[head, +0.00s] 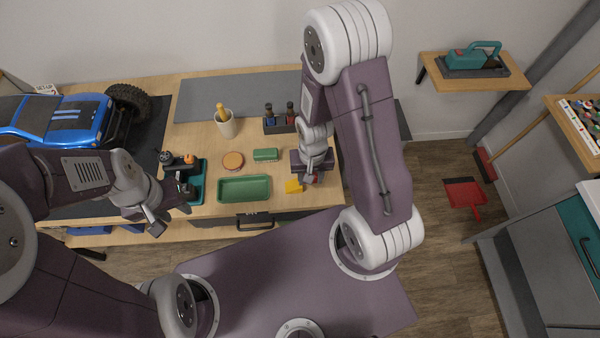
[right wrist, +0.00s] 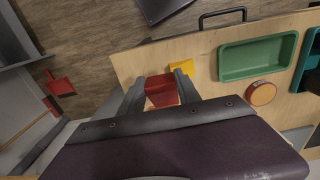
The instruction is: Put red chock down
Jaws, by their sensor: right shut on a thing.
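The red chock (right wrist: 162,90) sits between the two fingers of my right gripper (right wrist: 160,92) in the right wrist view. That gripper is shut on it, over the front right of the wooden workbench (head: 215,208). In the head view my right gripper (head: 314,178) hides most of the chock; only a bit of red shows. I cannot tell whether the chock touches the bench top. A yellow block (head: 293,186) lies just left of it; it also shows in the right wrist view (right wrist: 183,67). My left gripper (head: 156,224) hangs near the bench's front edge, its jaws unclear.
A green tray (head: 244,198), a green brush (head: 265,155), an orange round tin (head: 233,161) and a cup (head: 226,128) stand left of the right gripper. The blue crawler (head: 60,118) is at far left. A red dustpan (head: 464,194) is on the right.

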